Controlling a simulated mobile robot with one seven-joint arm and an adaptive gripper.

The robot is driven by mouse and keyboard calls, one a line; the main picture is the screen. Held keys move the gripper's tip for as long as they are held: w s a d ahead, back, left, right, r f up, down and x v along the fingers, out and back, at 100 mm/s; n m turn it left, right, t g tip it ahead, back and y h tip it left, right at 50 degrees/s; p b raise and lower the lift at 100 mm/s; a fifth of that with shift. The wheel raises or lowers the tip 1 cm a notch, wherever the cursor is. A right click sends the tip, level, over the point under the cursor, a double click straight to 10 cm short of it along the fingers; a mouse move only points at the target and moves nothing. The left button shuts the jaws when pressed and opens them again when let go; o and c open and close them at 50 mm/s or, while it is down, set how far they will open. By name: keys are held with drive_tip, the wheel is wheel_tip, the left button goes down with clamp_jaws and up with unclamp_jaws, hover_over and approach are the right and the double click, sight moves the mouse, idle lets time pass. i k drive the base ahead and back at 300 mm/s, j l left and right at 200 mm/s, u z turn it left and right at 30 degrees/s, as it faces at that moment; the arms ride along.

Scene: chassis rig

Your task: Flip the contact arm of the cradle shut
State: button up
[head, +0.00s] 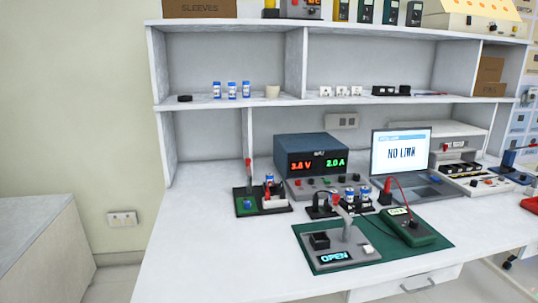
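The cradle (345,258) is a grey, flat unit on a green mat (431,238) near the front of the white table. Its small screen (334,256) reads OPEN in blue. A dark square block (320,241) sits on its left half, and a white button (368,249) on its right. The contact arm (345,216) is a grey lever that stands raised, leaning up and left, with a red part near its upper end. My gripper is not in view.
A green meter (412,232) with a red lead stands right of the cradle. Behind are a holder with blue cells (350,194), a power supply (308,153) and a laptop (400,155) reading NO LINK. The table's front left is clear.

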sight(248, 160)
drive_tip(key=i+j+u, duration=0.55)
drive_tip(key=i, duration=0.2)
drive_tip(key=i+j+u, duration=0.3)
drive_tip(key=i+l, duration=0.1)
